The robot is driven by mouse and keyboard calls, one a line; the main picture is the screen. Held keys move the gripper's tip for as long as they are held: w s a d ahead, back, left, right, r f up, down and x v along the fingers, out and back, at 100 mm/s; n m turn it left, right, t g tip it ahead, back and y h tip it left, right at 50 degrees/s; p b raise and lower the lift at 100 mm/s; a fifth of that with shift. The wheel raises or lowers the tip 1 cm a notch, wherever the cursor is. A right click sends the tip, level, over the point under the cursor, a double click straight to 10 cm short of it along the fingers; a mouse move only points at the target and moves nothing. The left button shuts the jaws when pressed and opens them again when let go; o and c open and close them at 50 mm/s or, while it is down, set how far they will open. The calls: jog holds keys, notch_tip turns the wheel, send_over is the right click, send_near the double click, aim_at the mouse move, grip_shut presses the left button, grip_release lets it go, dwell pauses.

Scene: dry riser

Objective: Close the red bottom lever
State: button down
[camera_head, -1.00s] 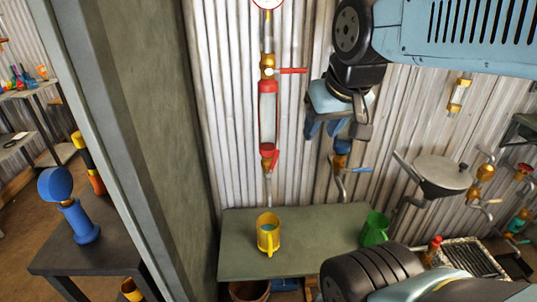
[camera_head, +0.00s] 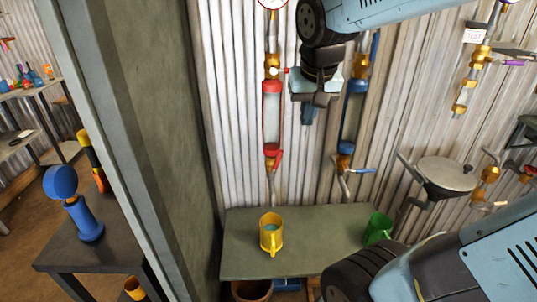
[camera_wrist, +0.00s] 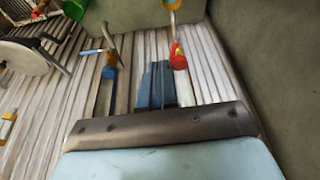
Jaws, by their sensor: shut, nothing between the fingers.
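The red bottom lever (camera_head: 275,158) sits on the valve under the red-capped clear tube (camera_head: 271,115) on the corrugated wall. It slants from the pipe, and its exact angle is hard to tell. In the wrist view the lever (camera_wrist: 177,48) shows beyond my fingertips, to their right. My gripper (camera_head: 306,118) is shut and empty, pointing down, right of the tube and above the lever's height in the picture. Its closed fingers also show in the wrist view (camera_wrist: 157,72). It appears apart from the lever. An upper red lever (camera_head: 286,71) is mostly hidden behind my gripper.
A second pipe with a blue-handled lever (camera_head: 362,170) stands right of the red one. A green table (camera_head: 310,240) below holds a yellow mug (camera_head: 271,240) and a green mug (camera_head: 377,228). A grey wall (camera_head: 165,110) bounds the left.

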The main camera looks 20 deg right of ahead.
jog(key=w+a+f+m+g+h, duration=0.1)
jog(key=w+a+f, duration=0.15)
jog(key=w, duration=0.35)
jog(key=w+a+f+m+g+h, duration=0.1)
jog(key=w+f, duration=0.2)
jog(key=w, duration=0.2)
jog(key=m+h, duration=0.2)
jog(key=h, duration=0.1)
send_near(278, 160)
jog(key=w+a+r, duration=0.3)
jog(key=a, duration=0.4)
jog(key=shift+s+d+f, duration=0.1)
jog(key=shift+d+f, duration=2.1)
jog(key=shift+f, duration=0.2)
jog(key=shift+s+d+f, duration=0.1)
jog(key=shift+d+f, duration=2.15)
jog(key=shift+f, duration=0.1)
